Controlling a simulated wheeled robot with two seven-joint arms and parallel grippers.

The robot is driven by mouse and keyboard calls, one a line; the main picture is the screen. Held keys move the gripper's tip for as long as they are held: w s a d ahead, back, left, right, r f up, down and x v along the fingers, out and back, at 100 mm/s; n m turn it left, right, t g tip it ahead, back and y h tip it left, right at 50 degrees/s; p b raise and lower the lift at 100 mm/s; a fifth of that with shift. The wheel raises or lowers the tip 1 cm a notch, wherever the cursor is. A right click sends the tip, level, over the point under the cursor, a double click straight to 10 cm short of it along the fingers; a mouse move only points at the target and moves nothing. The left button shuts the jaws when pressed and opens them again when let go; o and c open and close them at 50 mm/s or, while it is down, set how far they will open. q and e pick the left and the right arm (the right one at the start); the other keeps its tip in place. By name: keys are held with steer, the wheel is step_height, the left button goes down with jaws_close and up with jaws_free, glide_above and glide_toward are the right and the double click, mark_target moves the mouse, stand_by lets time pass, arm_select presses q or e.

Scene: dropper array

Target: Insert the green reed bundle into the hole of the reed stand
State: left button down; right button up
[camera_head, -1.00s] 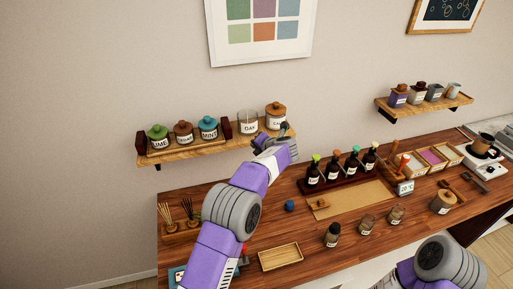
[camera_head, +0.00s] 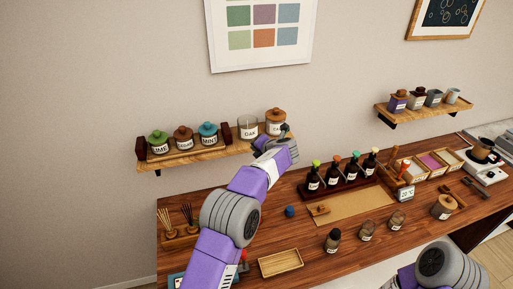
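The wooden reed stand (camera_head: 178,237) is at the left end of the table. A tan bundle (camera_head: 166,217) and a darker bundle (camera_head: 188,215) stand upright in it. I cannot make out a green reed bundle; my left arm covers part of the table beside the stand. My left gripper (camera_head: 285,129) is at the right end of the left wall shelf, in front of a lidded jar (camera_head: 275,115). Its fingers are too small to tell whether they are open or hold anything. My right arm shows at the bottom right; its gripper is out of view.
The left shelf (camera_head: 190,159) holds several jars. On the table are a row of dark bottles (camera_head: 333,174), a blue ball-like item (camera_head: 289,211), an empty wooden tray (camera_head: 281,262) and small jars (camera_head: 366,231). The table between the blue item and the tray is clear.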

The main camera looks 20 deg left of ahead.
arm_select(q)
steer(key=shift+f, duration=0.3)
stand_by(0.5)
steer(key=c, duration=1.4)
jaws_free()
steer(key=b+v, duration=0.1)
steer(key=v, duration=0.6)
steer(key=shift+s+d+r, duration=0.15)
steer(key=shift+s+d, duration=0.05)
steer(key=shift+c, duration=0.2)
